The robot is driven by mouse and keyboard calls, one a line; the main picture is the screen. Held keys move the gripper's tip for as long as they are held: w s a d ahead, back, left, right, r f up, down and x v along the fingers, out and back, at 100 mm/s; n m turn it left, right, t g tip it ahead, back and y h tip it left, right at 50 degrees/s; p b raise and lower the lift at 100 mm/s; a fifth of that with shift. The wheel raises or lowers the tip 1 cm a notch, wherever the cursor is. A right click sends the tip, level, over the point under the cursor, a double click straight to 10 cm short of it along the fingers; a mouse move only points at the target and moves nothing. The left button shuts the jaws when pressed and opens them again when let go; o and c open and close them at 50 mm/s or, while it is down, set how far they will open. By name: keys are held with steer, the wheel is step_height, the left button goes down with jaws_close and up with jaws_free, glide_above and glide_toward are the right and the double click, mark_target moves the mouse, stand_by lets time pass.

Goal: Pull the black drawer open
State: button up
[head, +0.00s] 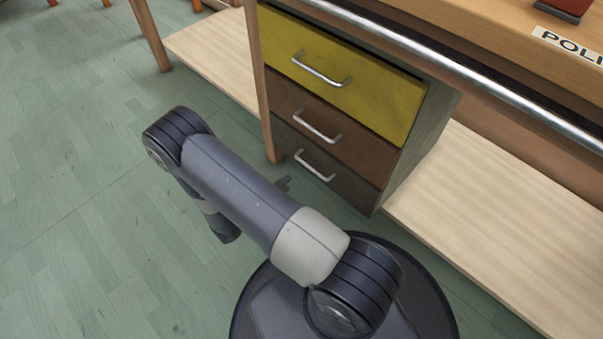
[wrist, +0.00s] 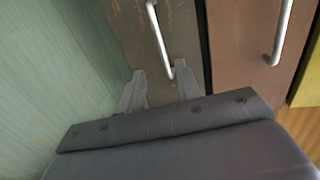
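The black drawer (head: 350,188) is the lowest of three in the cabinet and looks dark brown-black and shut. Its silver bar handle (head: 315,168) faces my arm. In the wrist view the drawer front (wrist: 180,35) fills the upper middle, with its handle (wrist: 157,35) running down toward my fingers. My gripper (wrist: 160,72) is open, one finger on each side of the handle's lower end. Whether either finger touches the handle, I cannot tell. In the head view a fingertip shows just left of the handle; my arm hides most of the gripper.
Above are a brown drawer (head: 330,125) and a yellow drawer (head: 345,80), both with silver handles and shut. A wooden leg (head: 267,120) stands at the cabinet's left edge. Low wooden shelves (head: 490,205) flank the cabinet. The green floor (head: 80,210) at left is clear.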

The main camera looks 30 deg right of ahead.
mark_target(309, 168)
steer(key=b+x, duration=0.3)
steer(key=x, duration=0.7)
steer(key=shift+d+b, duration=0.3)
jaws_close()
